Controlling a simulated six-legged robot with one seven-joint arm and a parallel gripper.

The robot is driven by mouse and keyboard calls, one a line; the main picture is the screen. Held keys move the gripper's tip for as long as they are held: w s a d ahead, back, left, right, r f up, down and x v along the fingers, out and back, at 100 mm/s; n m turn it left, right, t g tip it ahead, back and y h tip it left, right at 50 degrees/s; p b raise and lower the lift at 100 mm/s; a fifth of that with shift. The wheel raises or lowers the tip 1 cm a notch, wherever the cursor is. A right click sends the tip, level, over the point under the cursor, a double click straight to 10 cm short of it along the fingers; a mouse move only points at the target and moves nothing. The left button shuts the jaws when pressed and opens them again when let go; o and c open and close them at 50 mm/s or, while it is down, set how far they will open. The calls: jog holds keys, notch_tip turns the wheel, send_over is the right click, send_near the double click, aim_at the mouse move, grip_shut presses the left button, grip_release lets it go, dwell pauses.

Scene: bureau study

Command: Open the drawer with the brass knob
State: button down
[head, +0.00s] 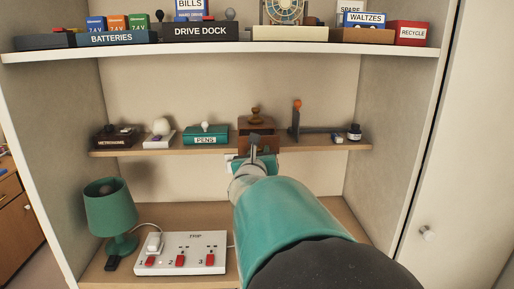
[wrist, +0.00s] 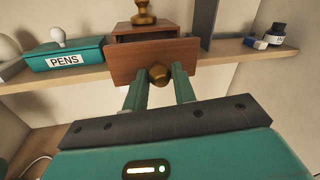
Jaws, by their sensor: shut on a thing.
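A small brown wooden box (head: 257,124) stands on the middle shelf, with a brass stamp-like piece on its top. In the wrist view its drawer front (wrist: 125,62) faces me, and the brass knob (wrist: 158,73) sits at the middle of it. The drawer front stands forward of the box body (wrist: 150,33), at the shelf's front edge. My gripper (wrist: 159,82) is shut on the brass knob, with one teal finger on each side. In the head view my gripper (head: 256,150) and arm hide the knob and part of the drawer front.
On the same shelf a teal PENS box (head: 205,135) stands left, and a dark upright bookend-like piece (head: 295,122) and ink bottle (head: 354,132) stand right. The DRIVE DOCK shelf (head: 220,48) is above. A power strip (head: 180,255) and green lamp (head: 110,210) are below left.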

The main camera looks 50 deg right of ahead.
jog(key=shift+s+a, duration=0.35)
jog(key=shift+a, duration=0.05)
jog(key=c, duration=1.1)
grip_release()
jog(key=shift+c, duration=0.2)
jog(key=v, duration=1.3)
jog(key=shift+s+a, duration=0.2)
jog(key=shift+a, duration=0.1)
